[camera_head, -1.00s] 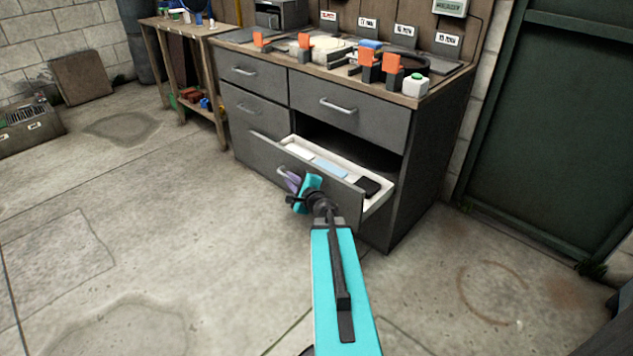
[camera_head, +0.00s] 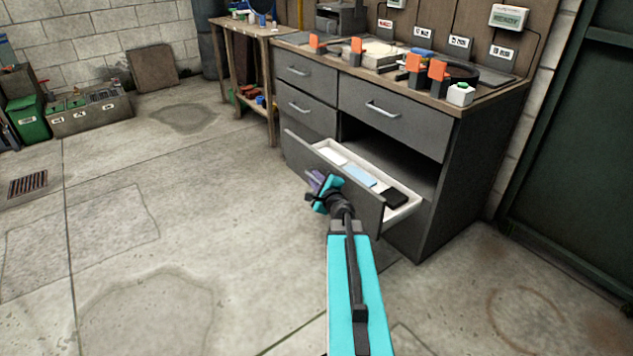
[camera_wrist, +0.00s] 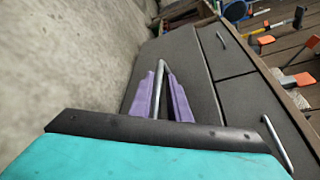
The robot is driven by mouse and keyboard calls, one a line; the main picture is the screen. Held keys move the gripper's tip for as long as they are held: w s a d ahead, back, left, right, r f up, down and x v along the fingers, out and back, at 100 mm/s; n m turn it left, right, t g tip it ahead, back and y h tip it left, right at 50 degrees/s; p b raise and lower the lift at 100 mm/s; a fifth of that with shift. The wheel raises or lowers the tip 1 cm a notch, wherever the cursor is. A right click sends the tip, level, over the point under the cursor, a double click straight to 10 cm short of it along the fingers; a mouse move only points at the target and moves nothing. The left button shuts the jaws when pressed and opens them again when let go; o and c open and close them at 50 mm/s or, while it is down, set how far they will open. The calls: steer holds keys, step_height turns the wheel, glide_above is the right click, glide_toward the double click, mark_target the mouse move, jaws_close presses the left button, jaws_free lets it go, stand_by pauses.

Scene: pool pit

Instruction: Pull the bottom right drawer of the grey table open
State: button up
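The grey table (camera_head: 466,170) stands at the right of the middle in the head view. Its bottom right drawer (camera_head: 345,193) is pulled well out, with its white inside showing and a dark gap above it. Light blue, white and black flat items lie in it. My gripper (camera_head: 318,182) is at the drawer's front. In the wrist view, the purple fingers (camera_wrist: 160,95) lie on both sides of the silver drawer handle (camera_wrist: 161,72) and appear shut on it. The finger contact is partly hidden in the head view.
Orange-topped clamps (camera_head: 437,70) and a white block with a green top (camera_head: 460,94) stand on the tabletop. A wooden bench (camera_head: 228,27) is behind left. A dark green door (camera_head: 575,150) is at the right. The concrete floor (camera_head: 150,230) at left is open.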

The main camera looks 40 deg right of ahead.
steer(key=shift+s+d, duration=0.1)
steer(key=shift+s, duration=0.25)
steer(key=p+v, duration=0.3)
steer(key=v, duration=0.2)
steer(key=shift+s+r+p, duration=0.2)
steer(key=shift+s+p, duration=0.05)
steer(key=shift+p, duration=0.05)
steer(key=p+v, duration=0.2)
steer(key=p, duration=0.5)
steer(key=shift+s, duration=0.2)
steer(key=shift+a+p+v, duration=0.2)
steer(key=shift+p+v, duration=2.5)
steer(key=shift+p, duration=1.45)
steer(key=shift+f, duration=0.1)
steer(key=shift+w, duration=0.1)
